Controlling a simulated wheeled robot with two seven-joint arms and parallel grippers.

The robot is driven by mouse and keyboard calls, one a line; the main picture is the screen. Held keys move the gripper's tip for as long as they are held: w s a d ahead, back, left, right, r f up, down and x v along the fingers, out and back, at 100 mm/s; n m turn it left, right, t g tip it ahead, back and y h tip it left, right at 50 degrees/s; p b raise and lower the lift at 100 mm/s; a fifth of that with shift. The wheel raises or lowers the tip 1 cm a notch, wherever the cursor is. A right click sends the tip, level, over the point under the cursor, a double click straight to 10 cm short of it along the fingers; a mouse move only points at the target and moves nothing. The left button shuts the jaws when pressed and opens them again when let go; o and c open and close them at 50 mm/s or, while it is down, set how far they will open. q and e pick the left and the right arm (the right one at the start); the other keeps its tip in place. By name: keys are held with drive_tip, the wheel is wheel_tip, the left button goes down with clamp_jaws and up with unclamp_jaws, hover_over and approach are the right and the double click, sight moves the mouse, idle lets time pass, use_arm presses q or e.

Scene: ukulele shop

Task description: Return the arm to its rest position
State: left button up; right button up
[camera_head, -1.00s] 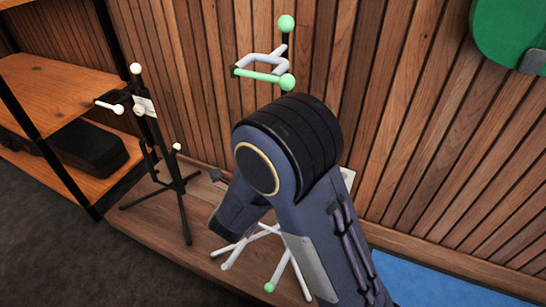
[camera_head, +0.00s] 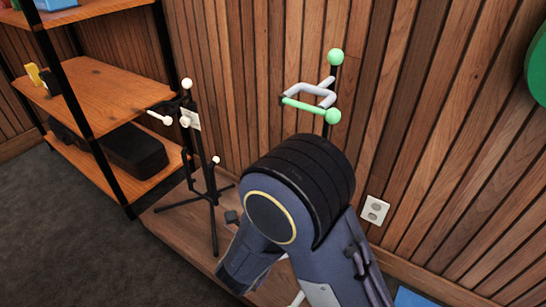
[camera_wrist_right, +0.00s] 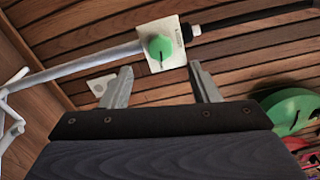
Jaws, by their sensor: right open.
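My right arm (camera_head: 300,190) fills the lower middle of the head view, bent at a dark ribbed joint. Its gripper is hard to make out there. In the right wrist view my right gripper (camera_wrist_right: 160,86) is open, its two metal fingers apart with nothing between them. Beyond the fingertips is a stand with a green knob (camera_wrist_right: 158,47) and a white tag. In the head view a stand with a grey and green cradle (camera_head: 312,98) rises behind my arm, which hides most of its lower part. My left gripper is not in view.
A black stand with white tips (camera_head: 210,205) is left of my arm on a low wooden platform (camera_head: 170,222). A wooden shelf (camera_head: 100,95) holds a dark case (camera_head: 135,150). A slatted wall with an outlet (camera_head: 375,210) is behind. Grey floor (camera_head: 70,250) is clear at left.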

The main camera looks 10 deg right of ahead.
drive_tip(key=w+r+n+y+p, duration=0.1)
drive_tip(key=w+r+n+y, duration=0.1)
drive_tip(key=w+n+y, duration=0.65)
drive_tip(key=s+a+r+n+y, duration=0.2)
drive_tip(key=s+r+n+y, duration=0.4)
drive_tip(key=s+n+y, duration=0.3)
drive_tip(key=s+d+f+n+g+p, duration=0.1)
drive_tip(key=s+d+n+g, duration=0.3)
drive_tip(key=s, duration=0.6)
drive_tip(key=s+d+f+n+g+p, duration=0.1)
drive_tip(key=s+d+f+n+g, duration=0.1)
drive_tip(key=s+n, duration=0.65)
wheel_tip(320, 180, up, 39)
drive_tip(key=s+m+p, duration=0.1)
drive_tip(key=p, duration=3.6)
drive_tip(key=shift+s+f+m+p, duration=0.15)
drive_tip(key=shift+s+m+p, duration=0.05)
drive_tip(key=shift+m+p, duration=0.2)
drive_tip(key=shift+a, duration=0.1)
